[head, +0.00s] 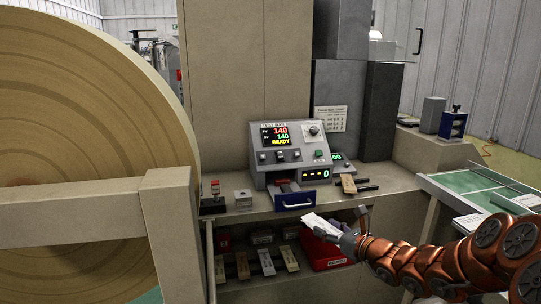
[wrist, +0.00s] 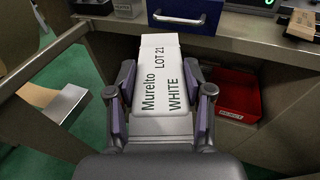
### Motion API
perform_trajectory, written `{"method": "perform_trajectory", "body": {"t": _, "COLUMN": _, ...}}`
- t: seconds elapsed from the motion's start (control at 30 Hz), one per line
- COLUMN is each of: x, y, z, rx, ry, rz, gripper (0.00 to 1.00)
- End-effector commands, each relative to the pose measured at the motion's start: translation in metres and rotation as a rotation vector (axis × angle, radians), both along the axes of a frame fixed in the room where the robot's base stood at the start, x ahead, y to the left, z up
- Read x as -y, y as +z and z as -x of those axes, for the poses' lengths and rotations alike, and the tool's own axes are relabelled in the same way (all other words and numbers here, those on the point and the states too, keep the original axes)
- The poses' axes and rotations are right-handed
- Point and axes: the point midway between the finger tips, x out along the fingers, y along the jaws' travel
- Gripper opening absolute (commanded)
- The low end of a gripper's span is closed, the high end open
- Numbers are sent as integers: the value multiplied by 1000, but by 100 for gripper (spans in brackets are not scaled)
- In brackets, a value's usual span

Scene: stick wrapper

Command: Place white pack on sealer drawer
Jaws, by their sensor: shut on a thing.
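The white pack (head: 321,226) is a flat slab held in front of the bench edge. In the wrist view the white pack (wrist: 160,85) points away from me, with "Murelto LOT 21 WHITE" printed on it. My gripper (head: 350,228) is shut on its near end, one finger on each side; it also shows in the wrist view (wrist: 162,100). The sealer (head: 290,148) is a grey box with a lit display reading READY. Its drawer (head: 294,202) has a blue front with a pale handle and stands out from the sealer. The drawer front (wrist: 183,14) shows just beyond the pack's far end.
A red bin (head: 325,251) sits on the lower shelf among several small packs, and shows right of the pack in the wrist view (wrist: 238,95). A tan pack (head: 348,184) lies right of the drawer. A large roll (head: 90,90) stands left.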

Motion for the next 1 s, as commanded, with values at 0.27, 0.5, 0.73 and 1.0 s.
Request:
{"method": "perform_trajectory", "body": {"t": 0.27, "x": 5, "y": 20, "z": 10, "rx": -3, "ry": 167, "rz": -5, "gripper": 32}}
{"method": "perform_trajectory", "body": {"t": 0.5, "x": 13, "y": 12, "z": 29, "rx": -2, "ry": 291, "rz": -4, "gripper": 32}}
{"method": "perform_trajectory", "body": {"t": 0.73, "x": 17, "y": 2, "z": 43, "rx": 0, "ry": 352, "rz": -4, "gripper": 32}}
{"method": "perform_trajectory", "body": {"t": 1.0, "x": 17, "y": -1, "z": 45, "rx": 1, "ry": 362, "rz": -2, "gripper": 32}}
